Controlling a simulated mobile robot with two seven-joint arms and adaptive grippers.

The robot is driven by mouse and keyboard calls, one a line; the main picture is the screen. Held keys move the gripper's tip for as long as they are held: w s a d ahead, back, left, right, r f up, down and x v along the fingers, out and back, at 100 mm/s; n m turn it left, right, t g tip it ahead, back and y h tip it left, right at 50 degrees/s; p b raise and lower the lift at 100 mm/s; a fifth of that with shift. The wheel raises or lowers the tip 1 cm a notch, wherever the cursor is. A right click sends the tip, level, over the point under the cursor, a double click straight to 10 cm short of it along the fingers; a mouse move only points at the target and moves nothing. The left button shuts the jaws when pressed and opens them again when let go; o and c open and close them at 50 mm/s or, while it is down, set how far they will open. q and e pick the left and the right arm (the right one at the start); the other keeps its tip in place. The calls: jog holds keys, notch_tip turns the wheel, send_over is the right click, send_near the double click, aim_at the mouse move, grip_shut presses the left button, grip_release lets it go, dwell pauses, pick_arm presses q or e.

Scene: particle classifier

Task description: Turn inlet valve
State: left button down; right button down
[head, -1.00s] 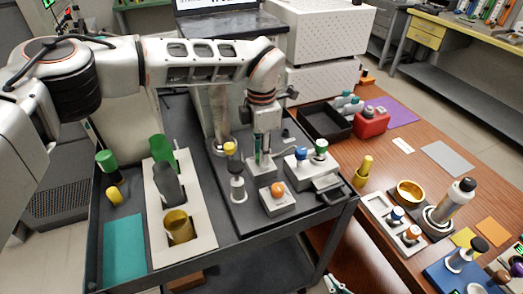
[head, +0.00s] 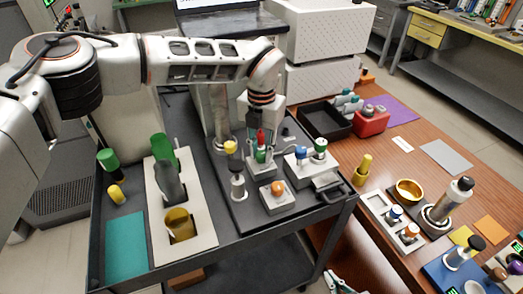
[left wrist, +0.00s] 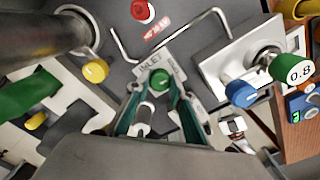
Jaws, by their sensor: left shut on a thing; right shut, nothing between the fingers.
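The inlet valve has a green knob (left wrist: 160,80) on a pale plate marked INLET in the left wrist view. In the head view its pale block (head: 262,172) stands on the dark panel of the cart. My left gripper (head: 262,155) points down over it. Its teal fingers (left wrist: 158,95) are shut on the knob, one on each side, and partly hide the plate. My right gripper (head: 336,282) only just shows at the bottom edge of the head view, apart from the valve, with most of it cut off.
A yellow-capped post (head: 231,148) stands close left of the valve. A block with blue and green knobs (head: 310,162) stands close right, and an orange-button box (head: 278,195) in front. A tray with cylinders (head: 200,240) lies left. The wooden table (head: 350,180) holds more parts.

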aim_at(261, 154)
pick_arm(q)
jog(key=shift+n, duration=0.3)
dwell(0.4)
jog(key=c, duration=1.8)
grip_release()
jog(key=shift+o, duration=0.2)
notch_tip(261, 154, up, 12)
